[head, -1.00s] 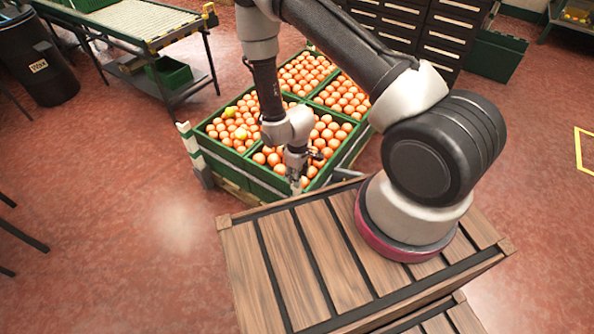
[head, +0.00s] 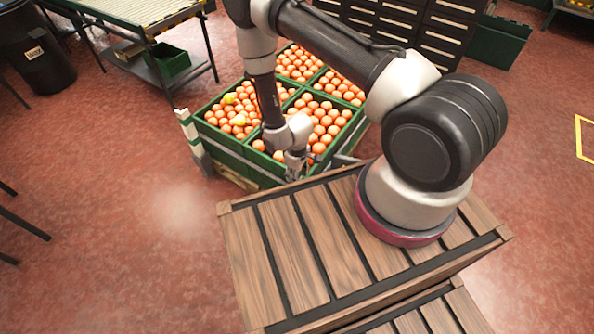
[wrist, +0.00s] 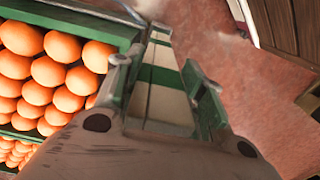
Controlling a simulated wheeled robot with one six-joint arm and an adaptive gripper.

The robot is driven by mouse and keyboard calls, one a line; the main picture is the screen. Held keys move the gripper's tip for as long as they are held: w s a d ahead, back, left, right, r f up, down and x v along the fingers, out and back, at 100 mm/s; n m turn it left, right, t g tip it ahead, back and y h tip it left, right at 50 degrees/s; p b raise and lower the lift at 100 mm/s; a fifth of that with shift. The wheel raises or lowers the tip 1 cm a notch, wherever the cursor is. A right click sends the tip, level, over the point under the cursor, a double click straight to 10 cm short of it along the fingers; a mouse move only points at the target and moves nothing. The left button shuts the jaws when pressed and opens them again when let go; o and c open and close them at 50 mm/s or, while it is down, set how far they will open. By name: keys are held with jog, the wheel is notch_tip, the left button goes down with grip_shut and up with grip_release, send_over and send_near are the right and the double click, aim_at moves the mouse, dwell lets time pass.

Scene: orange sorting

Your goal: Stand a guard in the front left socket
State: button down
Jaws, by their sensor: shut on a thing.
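My gripper (head: 296,164) hangs at the near corner of the orange crates, beside the wooden deck. In the wrist view my gripper (wrist: 155,85) is shut on a white guard with green bands (wrist: 165,104), which runs between its fingers beside the green crate wall. Its lower end and any socket under it are hidden in the head view. Another guard (head: 187,130), white and green, stands upright at the crates' left corner. I cannot make out an empty socket.
Green crates (head: 232,150) full of oranges, with a few yellow fruits, sit on a pallet. My slatted deck fills the near middle. A conveyor table (head: 135,22) and a black bin (head: 38,58) stand at the far left.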

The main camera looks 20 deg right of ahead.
jog(key=shift+f, duration=2)
jog(key=c, duration=0.8)
grip_release()
notch_tip(320, 180, up, 12)
